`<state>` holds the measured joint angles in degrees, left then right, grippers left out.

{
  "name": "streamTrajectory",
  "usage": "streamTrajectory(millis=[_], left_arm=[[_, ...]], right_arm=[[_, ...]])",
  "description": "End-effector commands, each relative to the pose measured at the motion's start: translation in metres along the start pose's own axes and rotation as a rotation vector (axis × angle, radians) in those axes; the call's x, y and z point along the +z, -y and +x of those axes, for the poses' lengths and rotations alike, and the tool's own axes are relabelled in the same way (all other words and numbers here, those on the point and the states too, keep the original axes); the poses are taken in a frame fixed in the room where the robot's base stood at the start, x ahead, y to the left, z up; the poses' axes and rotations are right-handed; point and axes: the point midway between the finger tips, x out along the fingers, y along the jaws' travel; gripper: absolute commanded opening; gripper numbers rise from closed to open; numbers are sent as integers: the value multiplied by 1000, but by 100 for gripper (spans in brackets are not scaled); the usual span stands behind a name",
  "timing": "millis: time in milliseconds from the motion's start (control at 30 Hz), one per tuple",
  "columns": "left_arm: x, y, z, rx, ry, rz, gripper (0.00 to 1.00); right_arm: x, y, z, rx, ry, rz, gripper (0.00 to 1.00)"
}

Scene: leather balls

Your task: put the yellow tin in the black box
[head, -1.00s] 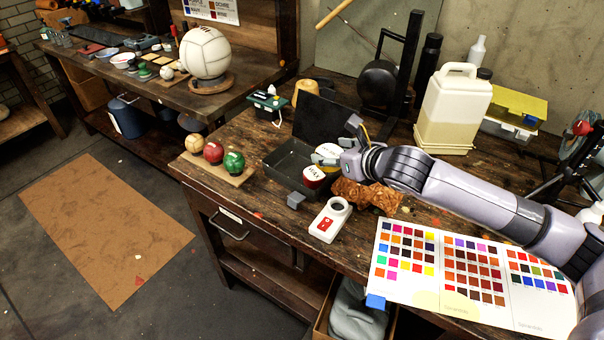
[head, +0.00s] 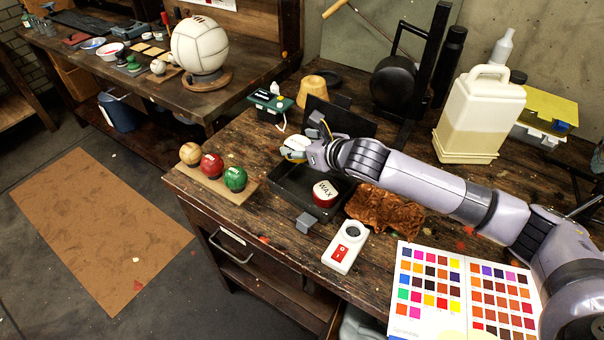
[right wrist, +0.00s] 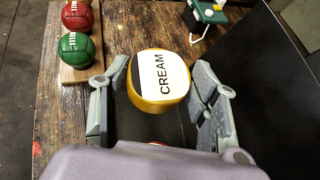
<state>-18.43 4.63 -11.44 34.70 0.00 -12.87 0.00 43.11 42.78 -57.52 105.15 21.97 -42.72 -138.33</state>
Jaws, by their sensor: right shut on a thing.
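The yellow tin (right wrist: 160,80) with a white "CREAM" lid is between the fingers of my right gripper (head: 300,143), which is shut on it. In the head view the tin (head: 296,146) is partly covered by the gripper. The gripper holds it over the far left part of the black box (head: 284,196). The box is open, with its dark lid (head: 356,123) raised at the back. A red tin with a white "WAX" lid (head: 325,192) sits inside the box on the right. My left gripper is not in view.
Three small balls (head: 211,166) stand on a wooden board left of the box. A green case (head: 270,104) lies behind it. A crumpled brown leather piece (head: 385,210), a white switch device (head: 345,248) and a grey block (head: 306,222) lie right and in front.

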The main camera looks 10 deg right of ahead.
Motion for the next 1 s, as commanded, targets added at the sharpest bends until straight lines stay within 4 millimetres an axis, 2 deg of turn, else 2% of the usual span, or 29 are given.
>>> streamTrajectory(millis=[33, 100, 200, 333, 433, 600, 700, 833, 1000], left_arm=[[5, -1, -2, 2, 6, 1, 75], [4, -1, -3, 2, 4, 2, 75], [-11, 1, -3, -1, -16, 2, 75], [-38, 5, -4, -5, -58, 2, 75], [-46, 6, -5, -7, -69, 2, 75], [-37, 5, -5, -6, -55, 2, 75], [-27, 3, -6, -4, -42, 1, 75], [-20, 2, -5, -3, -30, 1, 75], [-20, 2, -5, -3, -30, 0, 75]], right_arm=[[-14, -1, 7, 1, -5, 4, 24], [-28, -1, 15, 1, -4, 3, 24], [-44, -1, 24, 1, -1, 3, 24], [-54, -1, 30, 1, 2, 1, 24], [-62, 0, 34, 0, 0, 1, 24], [-85, 0, 47, 1, 0, 3, 24], [-92, -1, 51, 1, 2, 0, 24], [-93, 0, 52, 1, 3, -1, 24], [-94, 0, 52, 1, 3, -1, 24]])
